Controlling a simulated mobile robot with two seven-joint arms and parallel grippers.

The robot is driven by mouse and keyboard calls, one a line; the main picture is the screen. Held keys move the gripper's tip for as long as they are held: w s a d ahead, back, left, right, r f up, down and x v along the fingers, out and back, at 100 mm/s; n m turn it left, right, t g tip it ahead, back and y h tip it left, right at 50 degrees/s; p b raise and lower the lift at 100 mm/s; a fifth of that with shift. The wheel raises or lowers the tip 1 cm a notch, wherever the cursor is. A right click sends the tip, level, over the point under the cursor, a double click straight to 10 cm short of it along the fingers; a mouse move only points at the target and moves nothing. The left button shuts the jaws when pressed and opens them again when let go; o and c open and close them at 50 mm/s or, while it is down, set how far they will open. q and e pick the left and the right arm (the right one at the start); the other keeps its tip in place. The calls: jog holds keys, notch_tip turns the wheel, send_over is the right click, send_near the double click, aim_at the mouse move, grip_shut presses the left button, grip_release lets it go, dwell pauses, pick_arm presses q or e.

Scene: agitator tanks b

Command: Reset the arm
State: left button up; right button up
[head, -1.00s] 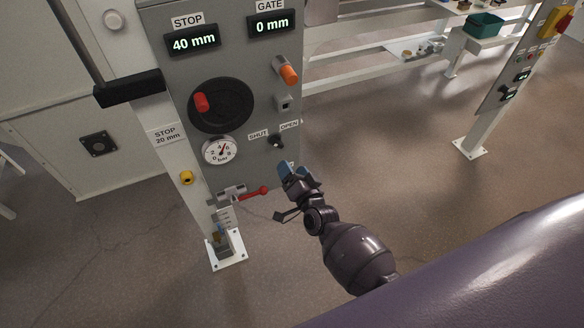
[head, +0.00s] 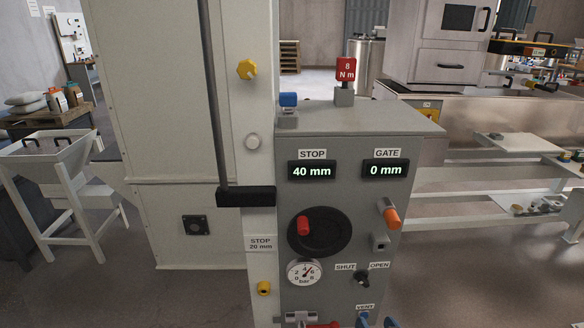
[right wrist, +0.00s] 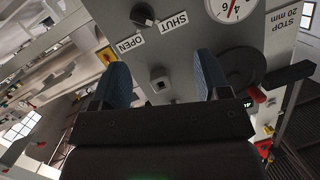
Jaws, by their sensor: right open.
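My right gripper (head: 376,321) shows only as blue fingertips at the bottom edge of the head view, by the VENT label on the grey control panel (head: 335,142). In the right wrist view its two blue fingers (right wrist: 163,82) are wide apart with nothing between them. The panel face, with its SHUT/OPEN switch (right wrist: 143,14), lies beyond the fingers. The rest of my right arm is hidden below the head view. My left gripper is not in view.
The panel carries a black handwheel (head: 322,241) with a red knob, an orange-tipped lever (head: 391,217) and a pressure gauge (head: 304,272). Displays read STOP 40 mm and GATE 0 mm. A red lever (head: 322,325) shows at the bottom edge.

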jog(key=s+d+f+n+g+h, duration=0.1)
jog(key=s+d, duration=0.3)
jog(key=s, duration=0.7)
jog(key=s+d+f+g+h, duration=0.2)
jog(key=s+d+f+g, duration=0.1)
jog(key=s, duration=0.9)
jog(key=shift+d+n, duration=0.4)
